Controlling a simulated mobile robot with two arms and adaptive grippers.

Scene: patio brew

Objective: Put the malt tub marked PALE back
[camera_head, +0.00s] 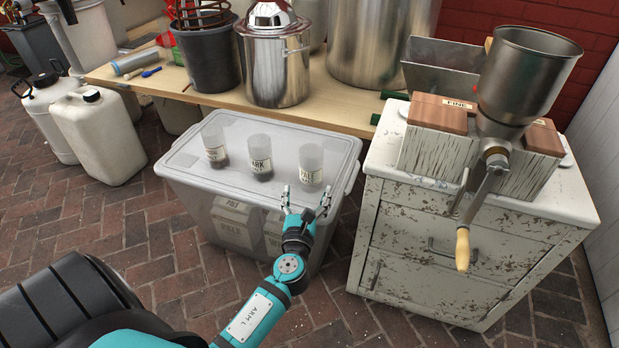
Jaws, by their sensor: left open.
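The malt tub marked PALE (310,160) is a small clear tub with a pale label. It stands upright on the lid of a translucent storage bin (190,160), at the right of a row of three tubs. My left gripper (306,200) is open and empty, at the bin's front edge just in front of the PALE tub. Its fingers are apart from each other, with no tub between them. The middle tub (260,158) has a label reading "ARK" and dark contents. The left tub (214,146) has brown contents; its label is too small to read. My right gripper is out of view.
Labelled bags (236,225) show through the bin wall. A worn white cabinet (440,235) with a grain mill (515,85) and crank stands close on the right. A wooden bench (345,100) with pots is behind. White jugs (100,135) stand on the brick floor at left.

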